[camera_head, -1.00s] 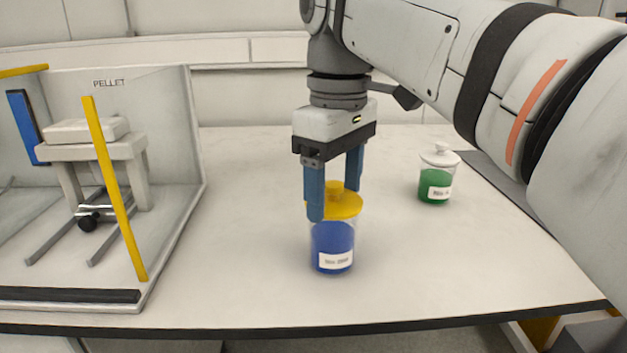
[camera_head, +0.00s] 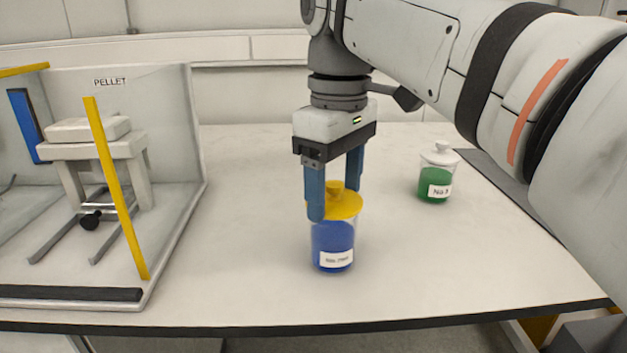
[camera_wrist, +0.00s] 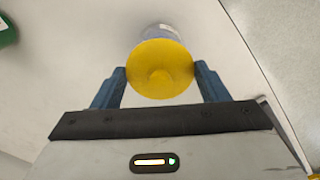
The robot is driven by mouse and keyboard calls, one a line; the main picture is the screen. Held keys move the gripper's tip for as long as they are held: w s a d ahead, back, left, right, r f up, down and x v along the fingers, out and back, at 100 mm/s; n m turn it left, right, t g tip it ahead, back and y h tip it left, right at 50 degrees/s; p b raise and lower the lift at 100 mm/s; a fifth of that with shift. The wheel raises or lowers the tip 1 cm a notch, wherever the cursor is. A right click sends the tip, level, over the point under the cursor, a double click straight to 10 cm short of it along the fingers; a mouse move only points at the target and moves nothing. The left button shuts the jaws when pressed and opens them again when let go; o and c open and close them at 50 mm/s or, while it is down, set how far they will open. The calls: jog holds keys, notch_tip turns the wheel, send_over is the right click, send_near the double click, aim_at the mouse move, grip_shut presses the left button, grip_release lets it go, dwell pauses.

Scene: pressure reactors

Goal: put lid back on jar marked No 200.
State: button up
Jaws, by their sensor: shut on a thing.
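A second jar with green contents and a white lid (camera_head: 437,172) stands at the right. A grey open enclosure marked PELLET (camera_head: 180,170), with a small stand inside, is at the left.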

jog(key=o, duration=1)
jog(key=shift+o, duration=0.9)
jog(key=shift+r+p, duration=3.55)
jog(key=shift+p, duration=0.2)
jog(key=shift+c, duration=0.2)
grip_shut()
